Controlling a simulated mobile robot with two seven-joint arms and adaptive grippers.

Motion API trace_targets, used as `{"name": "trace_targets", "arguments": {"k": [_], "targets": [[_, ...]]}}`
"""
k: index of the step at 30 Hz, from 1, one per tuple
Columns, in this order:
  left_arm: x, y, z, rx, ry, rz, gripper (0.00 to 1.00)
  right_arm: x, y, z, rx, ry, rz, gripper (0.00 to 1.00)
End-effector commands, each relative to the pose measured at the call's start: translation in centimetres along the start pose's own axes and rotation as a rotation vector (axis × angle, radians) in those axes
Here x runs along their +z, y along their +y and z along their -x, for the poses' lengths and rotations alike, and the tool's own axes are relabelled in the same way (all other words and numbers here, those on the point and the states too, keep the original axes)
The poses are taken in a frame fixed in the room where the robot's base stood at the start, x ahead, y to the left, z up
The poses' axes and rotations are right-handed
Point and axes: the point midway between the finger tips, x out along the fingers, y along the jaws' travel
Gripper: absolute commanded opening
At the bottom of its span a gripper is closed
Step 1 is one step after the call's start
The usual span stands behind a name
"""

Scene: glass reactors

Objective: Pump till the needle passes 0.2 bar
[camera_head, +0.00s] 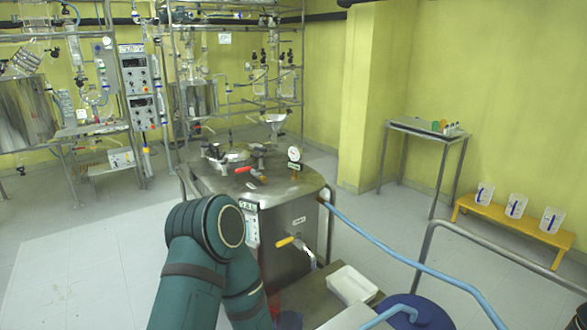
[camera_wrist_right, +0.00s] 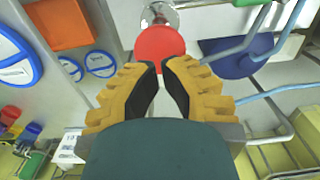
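The pressure gauge (camera_head: 294,154) is a small white dial on top of the steel tank (camera_head: 290,195) in the head view. Its needle is too small to read. In the right wrist view my right gripper (camera_wrist_right: 159,70) has two yellow fingers with black pads, partly open with a narrow gap between them. A red round part (camera_wrist_right: 160,48) lies just beyond the fingertips; I cannot tell whether they touch it. Which part of the pump this is, I cannot tell. In the head view my green arm covers the tank's lower left. My left gripper is not in view.
A blue hose (camera_head: 400,257) runs from the tank to the lower right. A yellow-handled valve (camera_head: 287,242) sticks out of the tank's front. A yellow bench (camera_head: 510,220) with beakers stands at the right wall. Glass reactor racks stand at the back left. The left floor is clear.

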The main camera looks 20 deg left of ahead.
Motion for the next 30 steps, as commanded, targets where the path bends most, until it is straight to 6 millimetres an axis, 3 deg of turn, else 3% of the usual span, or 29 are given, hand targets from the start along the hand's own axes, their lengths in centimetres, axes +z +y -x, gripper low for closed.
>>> {"name": "trace_targets", "arguments": {"k": [5, 30], "targets": [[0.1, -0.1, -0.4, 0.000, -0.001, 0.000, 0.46, 0.0, 0.0, -0.5, 0.000, 0.000, 0.000, 0.00], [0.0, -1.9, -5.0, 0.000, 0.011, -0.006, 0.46, 0.0, 0.0, -7.2, 0.001, -0.002, -0.001, 0.00]]}}
